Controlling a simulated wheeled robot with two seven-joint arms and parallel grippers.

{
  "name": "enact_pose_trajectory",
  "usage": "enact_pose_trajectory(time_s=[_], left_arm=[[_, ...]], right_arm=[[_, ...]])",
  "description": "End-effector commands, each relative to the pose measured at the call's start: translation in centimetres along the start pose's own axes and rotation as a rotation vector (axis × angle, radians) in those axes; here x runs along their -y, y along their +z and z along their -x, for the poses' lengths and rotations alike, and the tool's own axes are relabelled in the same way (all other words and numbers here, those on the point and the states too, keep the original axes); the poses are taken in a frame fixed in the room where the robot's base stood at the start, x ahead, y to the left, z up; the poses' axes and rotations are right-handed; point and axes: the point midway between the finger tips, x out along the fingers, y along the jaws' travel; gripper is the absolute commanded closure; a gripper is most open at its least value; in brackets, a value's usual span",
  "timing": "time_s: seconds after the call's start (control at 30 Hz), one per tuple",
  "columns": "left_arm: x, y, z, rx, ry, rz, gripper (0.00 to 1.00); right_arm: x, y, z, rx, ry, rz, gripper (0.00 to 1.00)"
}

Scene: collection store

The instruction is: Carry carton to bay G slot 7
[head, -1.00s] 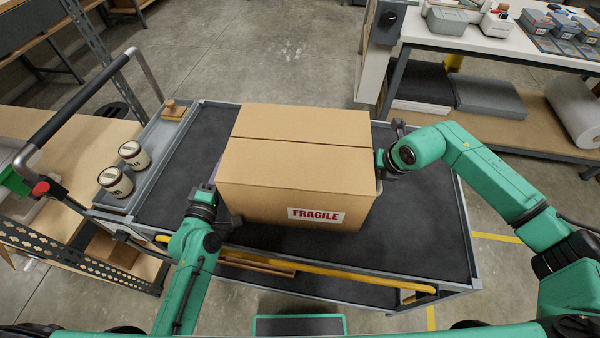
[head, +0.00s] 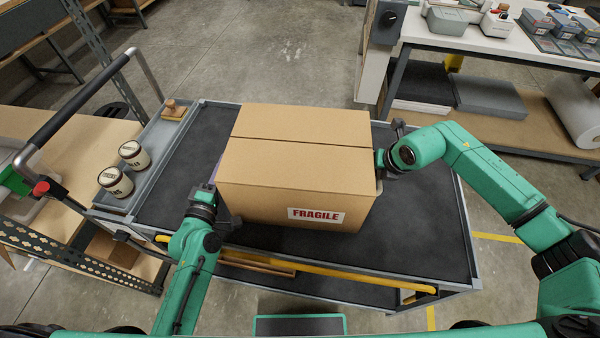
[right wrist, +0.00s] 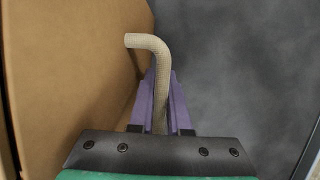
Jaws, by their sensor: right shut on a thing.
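The carton (head: 290,165) is a closed brown box with a red-and-white FRAGILE label (head: 316,215) on its near face. It sits on the dark top of the cart (head: 430,220). My right gripper (head: 380,160) is at the carton's right side. In the right wrist view its purple fingers (right wrist: 162,95) are shut on a bent beige handle (right wrist: 150,42) beside the carton's wall (right wrist: 65,75). My left gripper (head: 214,178) is at the carton's left side. Its fingers are mostly hidden, so its grip does not show.
Two labelled jars (head: 116,181) and a wooden stamp-like object (head: 174,109) stand in the cart's left side tray (head: 165,140). A black push handle (head: 75,112) rises at the left. A white-topped bench (head: 440,38) stands at the back right. Open floor (head: 250,50) lies behind the cart.

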Motion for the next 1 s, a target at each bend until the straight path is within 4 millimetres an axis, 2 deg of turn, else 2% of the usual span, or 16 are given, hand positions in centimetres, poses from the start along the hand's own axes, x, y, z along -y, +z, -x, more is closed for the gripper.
enact_pose_trajectory(time_s=[0.17,0.57,1.0], left_arm=[[-0.5,-0.2,0.0,-0.002,0.004,-0.002,1.0],[-5.2,-1.1,0.0,-0.002,0.004,-0.002,1.0],[-5.1,-1.1,0.0,-0.003,0.004,-0.003,1.0]], right_arm=[[-0.1,0.4,0.5,0.006,0.001,-0.001,1.0],[-1.0,2.1,4.8,0.004,0.0,-0.001,1.0],[-0.9,2.0,4.6,0.003,0.0,-0.001,1.0]])
